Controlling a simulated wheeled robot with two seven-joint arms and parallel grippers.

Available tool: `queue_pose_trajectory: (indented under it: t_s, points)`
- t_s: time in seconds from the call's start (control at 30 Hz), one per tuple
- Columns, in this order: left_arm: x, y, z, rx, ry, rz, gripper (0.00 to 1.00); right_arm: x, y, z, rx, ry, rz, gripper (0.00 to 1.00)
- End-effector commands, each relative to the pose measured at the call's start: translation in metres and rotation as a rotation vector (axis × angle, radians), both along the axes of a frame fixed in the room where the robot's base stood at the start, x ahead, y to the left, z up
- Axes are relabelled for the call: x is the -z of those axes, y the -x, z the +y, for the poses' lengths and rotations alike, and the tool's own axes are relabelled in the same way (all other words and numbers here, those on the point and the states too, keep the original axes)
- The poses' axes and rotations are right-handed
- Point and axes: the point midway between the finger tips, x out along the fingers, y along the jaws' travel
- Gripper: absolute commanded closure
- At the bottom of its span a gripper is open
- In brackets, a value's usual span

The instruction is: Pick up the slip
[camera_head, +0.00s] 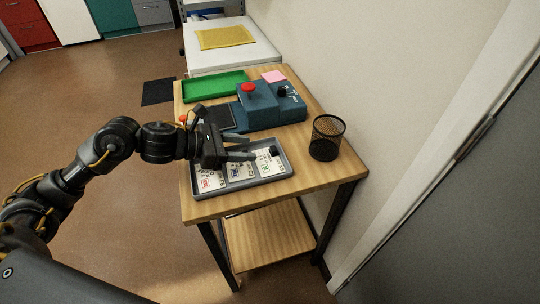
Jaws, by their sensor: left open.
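A grey tray (286,176) near the front of the wooden table holds printed white slips in side-by-side compartments. The left slip (208,178) has a red mark, the middle slip (240,174) a blue mark and the right slip (266,163) a green mark. A small black object (274,151) is at the right slip's far end. A pink square of paper (273,76) lies at the back of the table. My left gripper (252,148) is open, with its fingers pointing right over the tray's far side. It looks empty and hides part of the tray. My right gripper is not in view.
Behind the tray stands a blue device (270,111) with a red knob (248,88). A green tray (216,86) lies behind it. A black mesh cup (326,138) stands at the right edge by the wall. The table's front strip (270,193) is bare.

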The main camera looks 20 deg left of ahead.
Motion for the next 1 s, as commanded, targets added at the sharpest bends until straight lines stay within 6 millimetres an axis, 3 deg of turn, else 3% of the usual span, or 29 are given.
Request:
queue_pose_trajectory:
  t_s: [0.13,0.37,0.7,1.0]
  points:
    - [0.005,-0.009,-0.013,-0.002,0.002,0.0,0.53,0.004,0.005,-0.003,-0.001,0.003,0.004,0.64]
    - [0.008,-0.013,-0.018,-0.002,0.001,0.0,0.53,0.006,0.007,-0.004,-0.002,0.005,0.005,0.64]
    - [0.027,-0.038,-0.05,-0.003,0.003,0.001,0.53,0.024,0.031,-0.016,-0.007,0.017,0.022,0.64]
    - [0.03,-0.04,-0.054,-0.003,0.001,-0.001,0.53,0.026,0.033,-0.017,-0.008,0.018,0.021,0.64]
